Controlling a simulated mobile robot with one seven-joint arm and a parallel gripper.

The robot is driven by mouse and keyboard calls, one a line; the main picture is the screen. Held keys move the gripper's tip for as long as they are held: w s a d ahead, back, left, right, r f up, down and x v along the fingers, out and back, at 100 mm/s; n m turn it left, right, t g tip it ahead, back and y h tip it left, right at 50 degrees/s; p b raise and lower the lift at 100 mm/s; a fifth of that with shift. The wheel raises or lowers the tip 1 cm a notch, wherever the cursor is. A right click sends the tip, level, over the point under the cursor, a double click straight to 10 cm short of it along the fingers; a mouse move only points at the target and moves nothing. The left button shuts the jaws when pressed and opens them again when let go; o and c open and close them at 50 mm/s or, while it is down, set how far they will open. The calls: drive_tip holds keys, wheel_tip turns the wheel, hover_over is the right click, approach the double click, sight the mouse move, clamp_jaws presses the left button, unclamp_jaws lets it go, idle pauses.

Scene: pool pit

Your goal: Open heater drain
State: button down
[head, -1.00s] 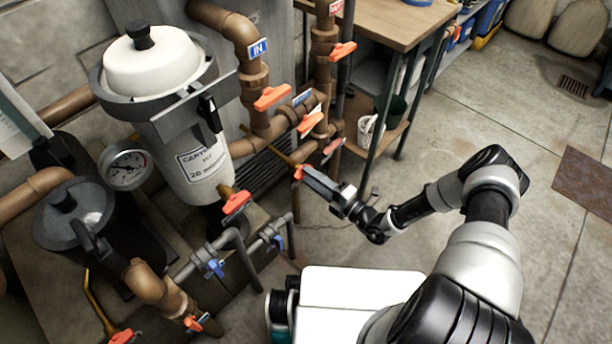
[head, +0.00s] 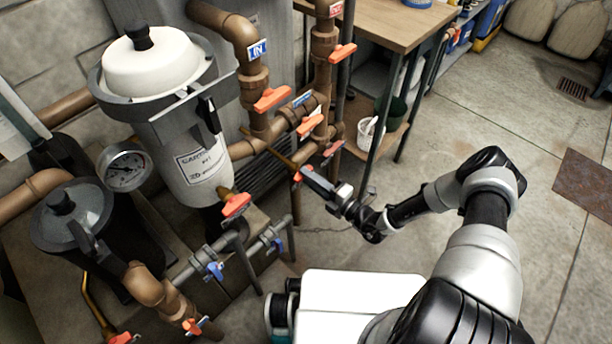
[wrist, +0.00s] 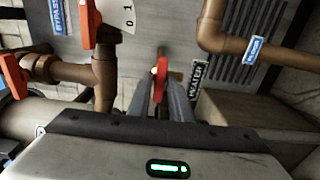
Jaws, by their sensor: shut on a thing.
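A small red-orange valve handle (wrist: 161,79) on a short brass-coloured stub sits low on the grey heater cabinet (wrist: 140,47). My gripper (wrist: 162,100) is shut on this handle, with one finger on each side of it in the wrist view. In the head view my gripper (head: 304,178) reaches in from the right, and the red handle (head: 298,176) shows at its fingertips. The fingers partly hide the handle's lower part and the valve body. A dark label with white lettering (wrist: 197,80) is just right of the handle.
Brown pipes with orange handles (head: 271,98) stand close to the left and behind my gripper. A white filter canister (head: 190,150) and grey pipes with blue handles (head: 214,270) are further left. A wooden bench (head: 385,22) stands behind.

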drive_tip(key=n+p, duration=0.4)
drive_tip(key=n, duration=1.4)
drive_tip(key=shift+n, duration=0.3)
drive_tip(key=c, duration=1.7)
unclamp_jaws()
drive_tip(key=shift+p+v, duration=0.5)
drive_tip(key=shift+v, duration=3)
